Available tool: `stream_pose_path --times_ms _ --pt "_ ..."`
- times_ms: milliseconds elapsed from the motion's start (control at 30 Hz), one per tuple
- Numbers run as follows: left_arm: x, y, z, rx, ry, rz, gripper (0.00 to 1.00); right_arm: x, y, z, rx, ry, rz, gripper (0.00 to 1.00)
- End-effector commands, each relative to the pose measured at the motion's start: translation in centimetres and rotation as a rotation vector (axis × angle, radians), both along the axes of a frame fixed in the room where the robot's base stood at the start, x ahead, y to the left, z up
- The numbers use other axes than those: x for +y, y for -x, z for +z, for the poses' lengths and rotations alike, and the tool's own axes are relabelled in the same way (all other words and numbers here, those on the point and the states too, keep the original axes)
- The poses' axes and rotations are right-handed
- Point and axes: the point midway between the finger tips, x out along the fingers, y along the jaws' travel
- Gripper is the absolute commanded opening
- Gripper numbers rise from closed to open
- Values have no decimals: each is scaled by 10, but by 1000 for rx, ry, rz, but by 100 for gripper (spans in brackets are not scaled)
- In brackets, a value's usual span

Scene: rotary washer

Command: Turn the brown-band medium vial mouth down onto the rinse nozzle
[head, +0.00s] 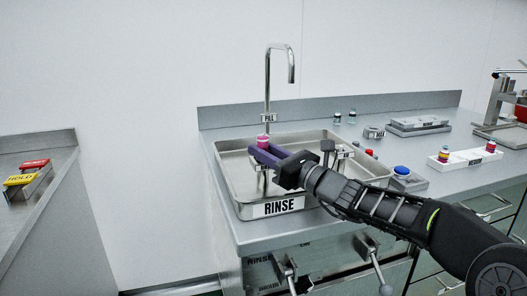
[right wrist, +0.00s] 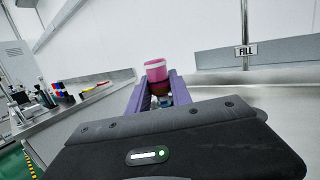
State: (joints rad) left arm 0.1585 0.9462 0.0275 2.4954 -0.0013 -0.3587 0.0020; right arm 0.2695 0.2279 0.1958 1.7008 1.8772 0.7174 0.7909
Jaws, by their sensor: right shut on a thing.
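My right gripper (head: 265,150) is shut on a vial (head: 263,140) above the left part of the steel rinse basin (head: 230,192). The vial's pink end stands up above the purple fingers. In the right wrist view, the vial (right wrist: 155,70) has a pink upper part and a dark brownish-red band between the fingertips. I cannot tell which end is the mouth. Thin metal fittings (head: 262,182) stand in the basin below the fingers, partly hidden by them; I cannot make out the nozzle clearly. The basin front bears a RINSE label (head: 279,207). My left gripper is out of view.
A tall curved tap (head: 268,80) with a FILL label rises behind the vial. A blue button (head: 401,171) and a white rack (head: 465,158) with banded vials are to the right. Red and yellow blocks (head: 20,179) lie on the left bench.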

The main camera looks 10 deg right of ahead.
Motion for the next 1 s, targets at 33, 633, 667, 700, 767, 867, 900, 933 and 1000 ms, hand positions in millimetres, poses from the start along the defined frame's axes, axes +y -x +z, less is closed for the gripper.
stream_pose_path --times_ms 33,633,667,700,767,867,900,933,1000 --pt "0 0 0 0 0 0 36 0 0 0 0 0 0 0" --pt "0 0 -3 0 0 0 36 0 0 -3 0 0 0 28" --pt "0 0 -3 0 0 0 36 0 0 -3 0 0 0 30" --pt "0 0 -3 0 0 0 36 0 0 -3 0 0 0 34" --pt "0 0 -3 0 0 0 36 0 0 -3 0 0 0 38" --pt "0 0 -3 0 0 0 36 0 0 -3 0 0 0 47" --pt "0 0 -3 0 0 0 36 0 0 -3 0 0 0 50" --pt "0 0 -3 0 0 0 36 0 0 -3 0 0 0 51" --pt "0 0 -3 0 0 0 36 0 0 -3 0 0 0 51"
